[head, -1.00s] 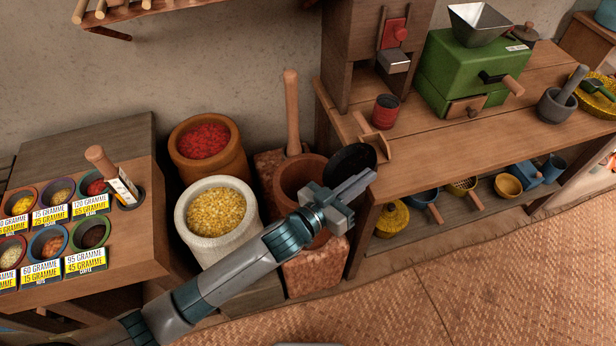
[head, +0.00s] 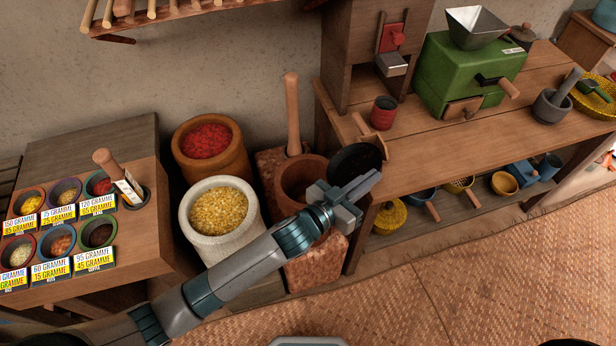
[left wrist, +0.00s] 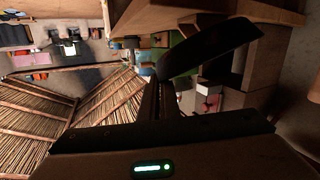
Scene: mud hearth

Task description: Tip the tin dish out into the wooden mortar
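The dark round tin dish (head: 352,162) is in my left gripper (head: 362,190) in the head view, tilted and held near the right side of the wooden mortar (head: 291,183). In the left wrist view the dish (left wrist: 212,50) shows as a dark slanted oval beyond the fingers (left wrist: 157,92), which are shut on its edge. The mortar is a brown bowl with an open top; my gripper and wrist hide part of its right side. I cannot see what is in the dish. My right gripper does not show.
A pestle (head: 292,110) stands behind the mortar. A white sack of yellow grain (head: 200,232) and a brown pot of red stuff (head: 178,150) are to the left. A wooden bench (head: 440,135) with a green mill (head: 462,72) and a red cup (head: 383,113) is to the right.

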